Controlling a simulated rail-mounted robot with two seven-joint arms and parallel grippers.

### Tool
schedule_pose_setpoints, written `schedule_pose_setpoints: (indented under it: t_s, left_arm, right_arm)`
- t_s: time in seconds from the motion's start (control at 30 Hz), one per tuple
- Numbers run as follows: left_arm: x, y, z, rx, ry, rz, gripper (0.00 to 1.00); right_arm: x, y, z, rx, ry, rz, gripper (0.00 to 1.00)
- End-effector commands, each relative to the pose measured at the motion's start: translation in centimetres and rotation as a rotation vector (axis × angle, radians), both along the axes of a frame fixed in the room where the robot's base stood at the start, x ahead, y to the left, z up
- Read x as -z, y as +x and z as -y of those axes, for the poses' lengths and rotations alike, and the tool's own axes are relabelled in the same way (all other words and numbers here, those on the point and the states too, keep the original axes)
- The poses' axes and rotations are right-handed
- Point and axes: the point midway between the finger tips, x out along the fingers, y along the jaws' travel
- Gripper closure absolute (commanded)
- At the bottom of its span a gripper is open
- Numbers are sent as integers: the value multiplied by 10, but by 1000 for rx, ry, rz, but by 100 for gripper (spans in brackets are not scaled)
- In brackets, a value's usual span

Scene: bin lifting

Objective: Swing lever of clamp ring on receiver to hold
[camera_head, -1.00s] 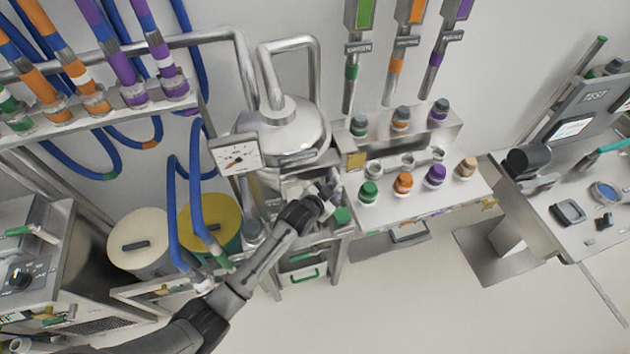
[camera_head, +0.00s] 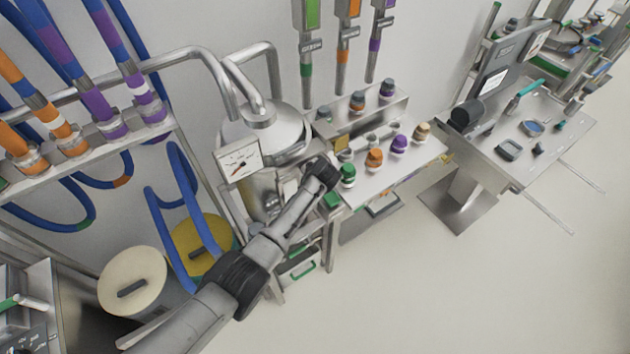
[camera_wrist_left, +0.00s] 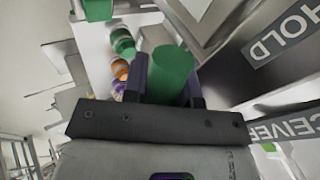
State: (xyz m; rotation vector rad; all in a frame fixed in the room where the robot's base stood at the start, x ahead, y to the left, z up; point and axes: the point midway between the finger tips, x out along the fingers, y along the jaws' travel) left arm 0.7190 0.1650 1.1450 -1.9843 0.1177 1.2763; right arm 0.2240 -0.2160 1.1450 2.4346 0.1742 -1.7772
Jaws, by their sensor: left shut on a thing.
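The receiver is the steel vessel with a domed lid (camera_head: 268,134) in the head view, behind my left arm. In the left wrist view, the fingers of my left gripper (camera_wrist_left: 172,82) are shut on a green cylindrical grip (camera_wrist_left: 171,72), which looks like the clamp ring's lever handle. The clamp ring itself is hidden or cannot be made out. A dark plate marked HOLD (camera_wrist_left: 284,38) is at the upper right of that view, beside the grip. In the head view my left wrist covers the fingers and the lever. My right gripper is not in view.
A dial gauge (camera_head: 239,161) stands in front of the vessel. A shelf to its right holds several coloured-cap jars, with the green one (camera_head: 347,175) close to my wrist. Blue hoses hang at the left above a cream drum (camera_head: 132,278). The floor at lower right is clear.

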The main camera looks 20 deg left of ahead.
Motion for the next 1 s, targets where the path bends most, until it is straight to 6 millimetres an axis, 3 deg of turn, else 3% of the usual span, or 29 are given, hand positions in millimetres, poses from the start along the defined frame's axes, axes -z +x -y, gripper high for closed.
schedule_pose_setpoints:
  t_s: [0.8, 0.83, 1.0]
  left_arm:
    - [-2, 0, -6, -11, 64, -78, 100]
    - [-2, 0, -6, -11, 64, -78, 71]
    - [-3, 0, -5, -11, 63, -76, 55]
  right_arm:
    - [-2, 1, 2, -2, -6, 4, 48]
    - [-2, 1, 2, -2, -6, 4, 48]
    - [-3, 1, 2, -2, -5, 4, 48]
